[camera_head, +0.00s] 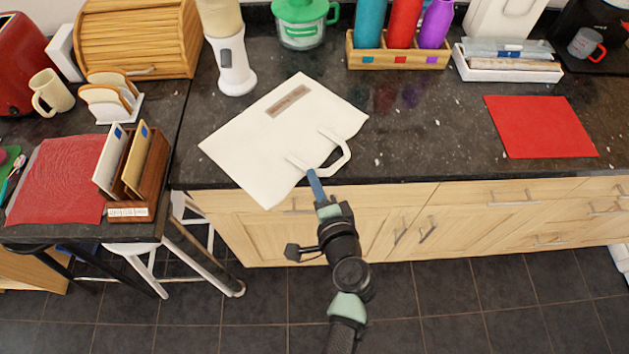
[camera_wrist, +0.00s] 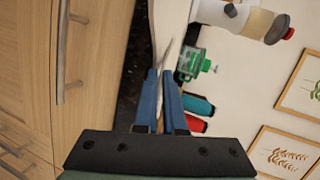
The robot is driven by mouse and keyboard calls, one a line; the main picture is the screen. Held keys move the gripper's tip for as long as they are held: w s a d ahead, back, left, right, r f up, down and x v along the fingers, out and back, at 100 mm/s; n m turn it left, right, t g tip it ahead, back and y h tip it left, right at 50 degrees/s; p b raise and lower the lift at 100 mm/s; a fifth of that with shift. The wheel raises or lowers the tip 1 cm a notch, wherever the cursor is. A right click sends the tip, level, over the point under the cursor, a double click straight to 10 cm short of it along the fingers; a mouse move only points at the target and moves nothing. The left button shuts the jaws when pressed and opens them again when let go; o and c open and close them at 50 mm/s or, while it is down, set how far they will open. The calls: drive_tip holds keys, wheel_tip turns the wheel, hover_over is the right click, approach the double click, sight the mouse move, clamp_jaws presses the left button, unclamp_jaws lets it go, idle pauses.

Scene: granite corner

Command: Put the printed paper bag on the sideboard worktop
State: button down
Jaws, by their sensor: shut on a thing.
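The printed paper bag (camera_head: 270,140) is white and flat, with a brown printed label and two loop handles. In the head view it is over the front left part of the dark sideboard worktop (camera_head: 425,135), with its near corner past the front edge. I cannot tell whether it touches the worktop. My gripper (camera_head: 313,180) is shut on the bag by its handle side, at the worktop's front edge. In the wrist view my gripper's blue fingers (camera_wrist: 160,85) are close together; the bag is hard to tell from the pale wall there.
A white and grey grinder (camera_head: 232,60), a green-lidded jar (camera_head: 302,25) and a wooden bottle rack (camera_head: 398,55) stand behind the bag. A wooden letter holder (camera_head: 140,180) stands on the side table at left.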

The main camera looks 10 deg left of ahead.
drive_tip(key=shift+s+f, duration=0.25)
drive_tip(key=shift+f, duration=0.3)
drive_tip(key=c, duration=0.9)
unclamp_jaws()
drive_tip(key=shift+s+d+f, duration=0.1)
drive_tip(key=r+b+v, duration=0.1)
drive_tip(key=b+v, duration=0.1)
drive_tip(key=v, duration=1.1)
drive_tip(key=w+r+n+t+h, duration=0.1)
drive_tip(key=w+r+n+t, duration=0.2)
drive_tip(key=r, duration=0.7)
drive_tip(key=w+r+n+t+h, duration=0.1)
drive_tip(key=w+r+n+t, duration=0.1)
drive_tip(key=w+r, duration=0.65)
drive_tip(key=w+r+n+t+h, duration=0.1)
drive_tip(key=w+r+n+t, duration=0.15)
drive_tip(key=r, duration=1.05)
drive_tip(key=s+r+n+t+h, duration=0.1)
drive_tip(key=s+r, duration=0.3)
drive_tip(key=r, duration=0.4)
drive_tip(key=s+d+r+n+t+h, duration=0.1)
drive_tip(key=s+r+t+h, duration=0.1)
drive_tip(key=r, duration=0.7)
drive_tip(key=s+d+r+n+t+h, duration=0.1)
drive_tip(key=s+r+t, duration=0.3)
drive_tip(key=r, duration=0.5)
drive_tip(key=shift+s+d+r+h, duration=0.1)
drive_tip(key=shift+s+h, duration=0.2)
drive_tip(key=shift+s, duration=0.5)
